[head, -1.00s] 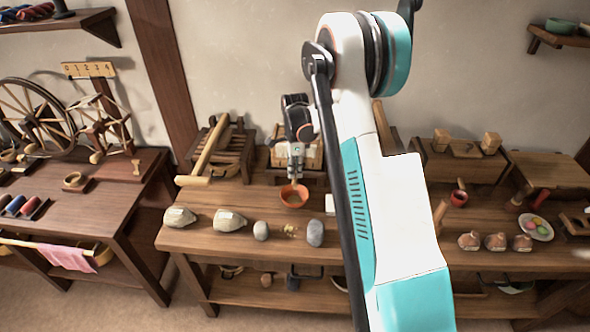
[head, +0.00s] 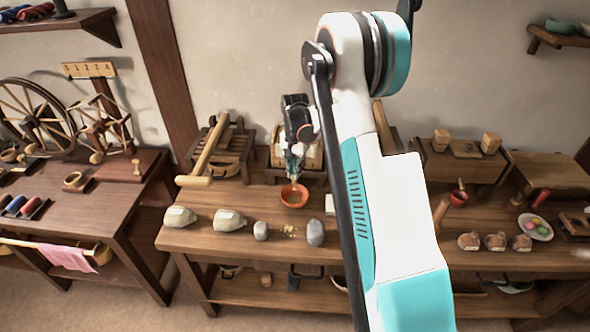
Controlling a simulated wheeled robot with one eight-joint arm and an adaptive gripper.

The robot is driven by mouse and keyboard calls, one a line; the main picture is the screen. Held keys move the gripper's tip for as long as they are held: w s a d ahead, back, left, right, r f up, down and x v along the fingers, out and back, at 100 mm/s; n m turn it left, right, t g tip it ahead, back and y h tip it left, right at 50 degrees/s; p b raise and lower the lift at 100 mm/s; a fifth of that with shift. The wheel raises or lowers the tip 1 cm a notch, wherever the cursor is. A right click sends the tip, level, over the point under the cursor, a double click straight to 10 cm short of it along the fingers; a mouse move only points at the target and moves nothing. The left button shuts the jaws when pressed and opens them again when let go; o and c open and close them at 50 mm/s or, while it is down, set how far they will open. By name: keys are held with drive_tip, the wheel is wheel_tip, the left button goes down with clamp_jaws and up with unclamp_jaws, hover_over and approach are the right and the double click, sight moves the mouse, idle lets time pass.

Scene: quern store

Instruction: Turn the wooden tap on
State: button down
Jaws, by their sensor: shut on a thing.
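A small wooden keg (head: 312,155) lies on a dark stand at the back of the middle table. My gripper (head: 293,172) points down at the front of the keg, above an orange bowl (head: 294,196). Its fingers are closed at the place of the wooden tap, which they and my wrist hide. How far the tap is turned cannot be told. The bowl stands on the table just below the fingertips; no stream into it can be made out.
A wooden press with a long handle (head: 208,150) stands left of the keg.

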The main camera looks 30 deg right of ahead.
drive_tip(key=n, duration=0.4)
drive_tip(key=shift+n, duration=0.3)
idle(0.4)
drive_tip(key=c, duration=1.7)
unclamp_jaws()
wheel_tip(320, 180, up, 12)
